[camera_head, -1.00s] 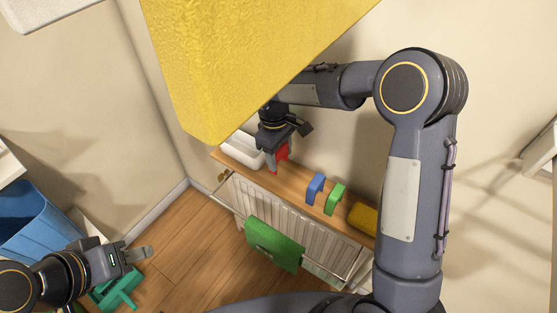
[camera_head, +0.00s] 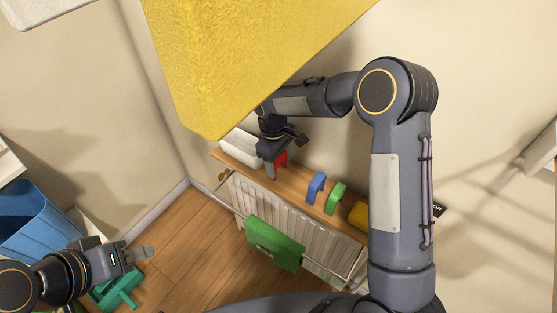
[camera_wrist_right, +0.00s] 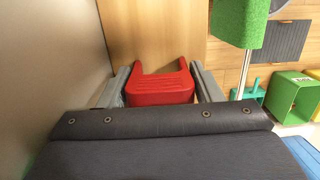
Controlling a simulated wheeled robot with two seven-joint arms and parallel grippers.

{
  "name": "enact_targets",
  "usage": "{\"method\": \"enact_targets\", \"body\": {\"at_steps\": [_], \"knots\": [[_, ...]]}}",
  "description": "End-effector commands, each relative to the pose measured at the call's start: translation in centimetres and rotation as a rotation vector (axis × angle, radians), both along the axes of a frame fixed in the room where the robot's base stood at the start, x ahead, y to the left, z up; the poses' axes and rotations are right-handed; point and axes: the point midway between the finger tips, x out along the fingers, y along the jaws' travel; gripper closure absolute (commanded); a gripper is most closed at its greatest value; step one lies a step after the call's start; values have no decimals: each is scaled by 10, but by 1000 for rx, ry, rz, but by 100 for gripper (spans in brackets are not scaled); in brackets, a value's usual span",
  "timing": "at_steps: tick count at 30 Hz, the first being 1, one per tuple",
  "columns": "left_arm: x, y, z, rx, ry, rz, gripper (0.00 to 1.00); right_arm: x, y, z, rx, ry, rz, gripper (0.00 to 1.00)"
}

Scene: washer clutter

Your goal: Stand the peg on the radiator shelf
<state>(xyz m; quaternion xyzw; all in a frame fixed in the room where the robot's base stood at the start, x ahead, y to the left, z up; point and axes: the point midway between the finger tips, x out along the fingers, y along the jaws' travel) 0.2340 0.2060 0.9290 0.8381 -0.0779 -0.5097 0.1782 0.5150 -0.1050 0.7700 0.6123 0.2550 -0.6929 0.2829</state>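The red peg (camera_head: 281,158) is a two-pronged piece at the far end of the wooden radiator shelf (camera_head: 297,190). My right gripper (camera_head: 270,167) has its fingers down over the shelf, partly hiding the peg. In the right wrist view the red peg (camera_wrist_right: 160,88) sits between the right gripper's fingers (camera_wrist_right: 162,85), which look closed against its sides. Its prongs point away from the gripper towards the wood; I cannot tell if they touch it. My left gripper (camera_head: 140,253) is at lower left, away from the shelf, seemingly empty; its opening is unclear.
A white tray (camera_head: 240,149) is at the shelf's far end. A blue arch (camera_head: 316,187), a green arch (camera_head: 337,197) and a yellow piece (camera_head: 358,214) stand along the shelf. A green cloth (camera_head: 274,243) hangs on the front rail. A large yellow object (camera_head: 235,60) blocks the upper view.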

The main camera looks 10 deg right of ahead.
Motion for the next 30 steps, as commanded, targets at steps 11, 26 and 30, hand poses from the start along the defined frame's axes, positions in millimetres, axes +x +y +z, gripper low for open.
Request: {"method": "enact_targets", "body": {"at_steps": [11,26,30], "knots": [[0,0,1,0,0,0,64,0,0,1,0,0,0,24],[0,0,8,0,0,0,64,8,7,81,0,-4,0,24],[0,0,10,0,0,0,64,10,8,105,0,-3,-1,24]]}}
